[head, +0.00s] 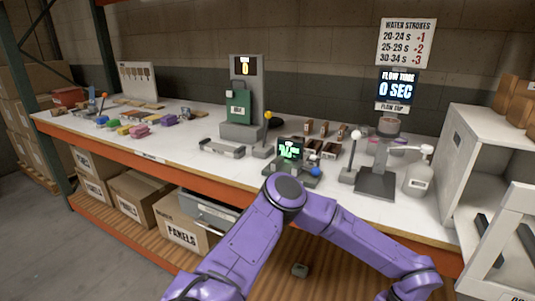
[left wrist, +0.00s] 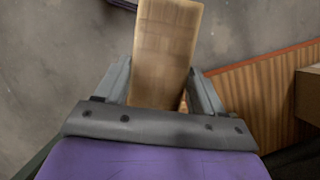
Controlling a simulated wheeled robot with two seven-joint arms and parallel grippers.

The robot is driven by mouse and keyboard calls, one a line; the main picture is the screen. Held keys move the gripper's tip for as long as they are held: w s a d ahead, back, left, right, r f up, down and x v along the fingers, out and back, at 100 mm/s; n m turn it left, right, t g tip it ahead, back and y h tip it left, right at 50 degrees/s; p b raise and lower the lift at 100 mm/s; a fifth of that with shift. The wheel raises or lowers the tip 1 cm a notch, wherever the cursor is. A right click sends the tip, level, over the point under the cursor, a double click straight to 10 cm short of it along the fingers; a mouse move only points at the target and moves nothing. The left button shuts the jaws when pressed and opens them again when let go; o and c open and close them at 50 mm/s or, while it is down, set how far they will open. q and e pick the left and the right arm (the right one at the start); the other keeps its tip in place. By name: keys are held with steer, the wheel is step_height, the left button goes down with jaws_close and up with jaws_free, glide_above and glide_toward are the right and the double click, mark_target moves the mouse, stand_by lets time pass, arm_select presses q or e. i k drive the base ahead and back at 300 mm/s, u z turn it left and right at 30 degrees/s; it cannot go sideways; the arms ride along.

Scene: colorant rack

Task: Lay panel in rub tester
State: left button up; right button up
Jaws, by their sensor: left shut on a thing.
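My left gripper (left wrist: 159,66) is shut on a tan, wood-grained panel (left wrist: 168,40) in the left wrist view. The panel stands out lengthwise from between the fingers, above grey floor. Neither this gripper nor the panel can be made out in the head view. A grey machine (head: 241,131) with a small display reading 0 and a green block stands at the back of the bench. A low grey tray-like device (head: 222,148) lies in front of it. I cannot tell for certain which is the rub tester. My right gripper is out of view.
The white bench (head: 190,165) has an orange front edge. Colored blocks (head: 139,131) lie at left.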

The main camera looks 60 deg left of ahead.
mark_target(222, 146)
steer(key=k, duration=1)
steer(key=u, duration=2.5)
steer(key=i, duration=1.35)
steer(key=z, duration=0.8)
